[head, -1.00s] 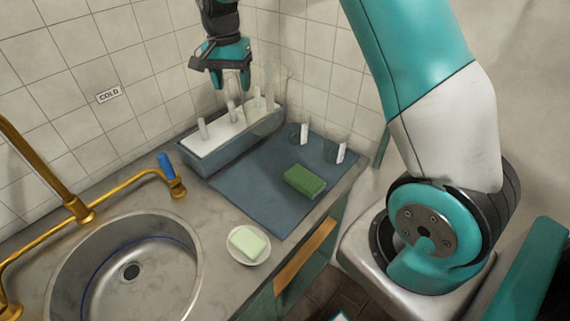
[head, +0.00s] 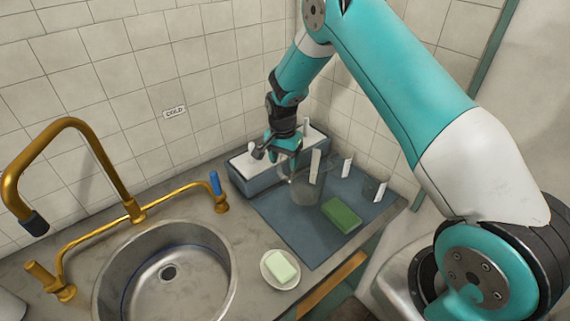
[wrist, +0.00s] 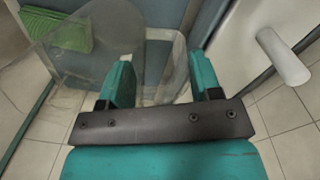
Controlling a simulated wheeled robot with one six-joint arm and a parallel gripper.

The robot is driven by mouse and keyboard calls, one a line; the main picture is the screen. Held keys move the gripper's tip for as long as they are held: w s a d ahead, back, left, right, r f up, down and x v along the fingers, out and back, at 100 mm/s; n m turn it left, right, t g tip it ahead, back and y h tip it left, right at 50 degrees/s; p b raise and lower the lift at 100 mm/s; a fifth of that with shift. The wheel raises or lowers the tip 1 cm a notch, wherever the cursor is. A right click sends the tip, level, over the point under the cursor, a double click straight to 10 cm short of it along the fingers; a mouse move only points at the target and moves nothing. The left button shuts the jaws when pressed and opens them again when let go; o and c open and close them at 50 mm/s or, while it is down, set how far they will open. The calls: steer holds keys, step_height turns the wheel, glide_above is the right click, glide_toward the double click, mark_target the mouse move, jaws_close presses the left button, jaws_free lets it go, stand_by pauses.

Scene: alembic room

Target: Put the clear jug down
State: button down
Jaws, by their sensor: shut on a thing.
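The clear jug (head: 305,190) is a see-through vessel with a white label strip. It is over the blue-grey mat (head: 284,232), left of the green sponge (head: 341,213). My gripper (head: 284,160) is shut on the jug at its upper left side. In the wrist view, a clear loop like a handle lies between the fingers of my gripper (wrist: 164,78), and the jug's round clear body (wrist: 90,62) spreads to the left. The jug looks about upright. Its base is faint, and I cannot tell whether it touches the mat.
Two clear vessels with white labels (head: 346,168) (head: 381,192) stand on the mat's right side. A soap dish (head: 270,280), steel sink (head: 108,285) and brass tap (head: 125,190) are left and in front.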

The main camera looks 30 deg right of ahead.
mark_target(285, 177)
steer(key=shift+f+p, duration=0.4)
steer(key=shift+f, duration=1.15)
steer(key=shift+f, duration=0.15)
steer(key=shift+c, duration=1.5)
jaws_free()
